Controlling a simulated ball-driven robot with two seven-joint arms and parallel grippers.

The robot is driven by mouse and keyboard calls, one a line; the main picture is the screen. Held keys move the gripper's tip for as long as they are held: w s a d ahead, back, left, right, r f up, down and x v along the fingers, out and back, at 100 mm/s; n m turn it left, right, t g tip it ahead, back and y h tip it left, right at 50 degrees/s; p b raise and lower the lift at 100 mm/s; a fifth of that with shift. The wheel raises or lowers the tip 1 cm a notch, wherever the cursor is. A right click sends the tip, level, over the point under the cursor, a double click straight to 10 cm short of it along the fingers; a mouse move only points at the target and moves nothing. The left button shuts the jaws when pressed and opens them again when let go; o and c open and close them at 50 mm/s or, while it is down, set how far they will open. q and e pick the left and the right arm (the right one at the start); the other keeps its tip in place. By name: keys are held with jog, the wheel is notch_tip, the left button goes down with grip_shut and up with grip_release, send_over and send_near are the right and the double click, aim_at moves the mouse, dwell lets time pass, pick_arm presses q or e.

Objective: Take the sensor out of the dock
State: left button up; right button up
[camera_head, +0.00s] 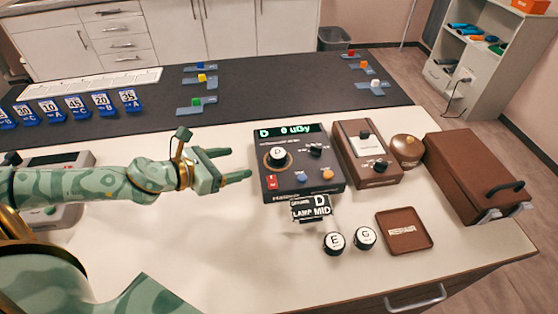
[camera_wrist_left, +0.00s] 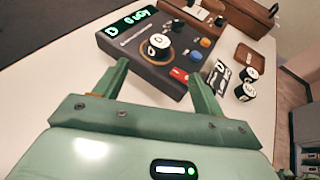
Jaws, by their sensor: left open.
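The sensor, a round black puck with a white top marked D (camera_head: 277,156), sits in a round dock on the face of a dark meter (camera_head: 330,188). It also shows in the left wrist view (camera_wrist_left: 158,41), with a brownish ring around it. The meter's green display reads D and a dose value. My left gripper (camera_head: 237,163) is open and empty, just left of the meter, with its fingers pointing toward it. In the left wrist view the two fingers (camera_wrist_left: 160,72) are spread wide, with the sensor beyond and between them, apart from both. My right gripper is not in view.
A sign reading D, LAMP MID (camera_head: 311,208) stands before the meter. Pucks E (camera_head: 334,243) and G (camera_head: 364,237) lie near a brown REPAIR tray (camera_head: 404,214). Right of the meter are a brown device (camera_head: 377,172), a round knob-like object (camera_head: 407,147) and a brown box (camera_head: 470,165).

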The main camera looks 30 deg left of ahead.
pick_arm(q)
jog(key=b, duration=0.2)
send_near(274, 155)
jog(key=x, duration=0.4)
jog(key=shift+w+d+f, duration=0.1)
jog(key=shift+w+d, duration=0.05)
jog(key=shift+w, duration=0.25)
jog(key=b+x, duration=0.1)
jog(key=x, duration=0.4)
jog(key=shift+f, duration=0.15)
jog(key=shift+c, duration=0.9)
jog(key=c, duration=0.9)
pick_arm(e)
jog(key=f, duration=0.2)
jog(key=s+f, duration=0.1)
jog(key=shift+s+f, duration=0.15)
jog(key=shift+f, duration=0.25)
